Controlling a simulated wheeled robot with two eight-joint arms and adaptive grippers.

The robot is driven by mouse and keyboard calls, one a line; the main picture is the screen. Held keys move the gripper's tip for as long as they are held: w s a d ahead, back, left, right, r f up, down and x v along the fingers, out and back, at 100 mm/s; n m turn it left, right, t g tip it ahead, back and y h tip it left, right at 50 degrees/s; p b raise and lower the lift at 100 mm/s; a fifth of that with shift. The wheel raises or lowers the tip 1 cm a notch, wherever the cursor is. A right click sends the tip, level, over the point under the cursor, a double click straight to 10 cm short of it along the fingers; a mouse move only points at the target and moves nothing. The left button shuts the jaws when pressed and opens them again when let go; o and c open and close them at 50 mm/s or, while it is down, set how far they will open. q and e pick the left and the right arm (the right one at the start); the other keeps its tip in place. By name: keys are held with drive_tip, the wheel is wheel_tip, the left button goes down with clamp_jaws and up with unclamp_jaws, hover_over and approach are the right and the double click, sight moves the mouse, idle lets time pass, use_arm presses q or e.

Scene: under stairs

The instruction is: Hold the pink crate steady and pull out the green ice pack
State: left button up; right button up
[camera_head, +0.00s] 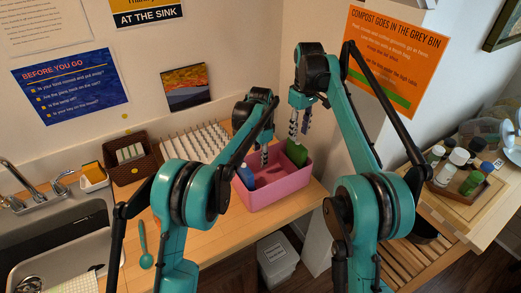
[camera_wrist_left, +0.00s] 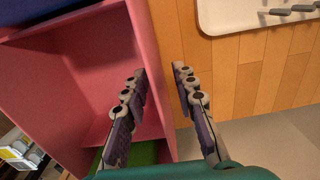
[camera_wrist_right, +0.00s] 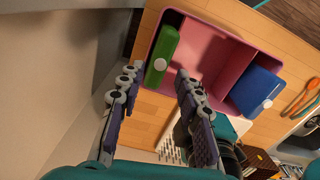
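The pink crate (camera_head: 283,193) stands on the wooden counter near its front right corner. The green ice pack (camera_head: 297,152) is upright in the crate's right end, its top above the rim; it also shows in the right wrist view (camera_wrist_right: 161,55). My left gripper (camera_head: 264,158) is open at the crate. In the left wrist view (camera_wrist_left: 160,78) its fingers lie either side of a pink wall's edge, apart from it as far as I can tell. My right gripper (camera_head: 299,122) is open and empty above the green ice pack. In the right wrist view (camera_wrist_right: 155,80) the pack appears between and beyond its fingers.
A blue item (camera_wrist_right: 257,91) stands in the crate's other end. A white rack (camera_head: 196,142), a brown basket (camera_head: 130,158) and a green spoon (camera_head: 145,250) lie left on the counter. A wall rises close behind the crate. A tray of bottles (camera_head: 463,175) is far right.

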use_arm(q)
drive_tip(key=shift+f, duration=0.7)
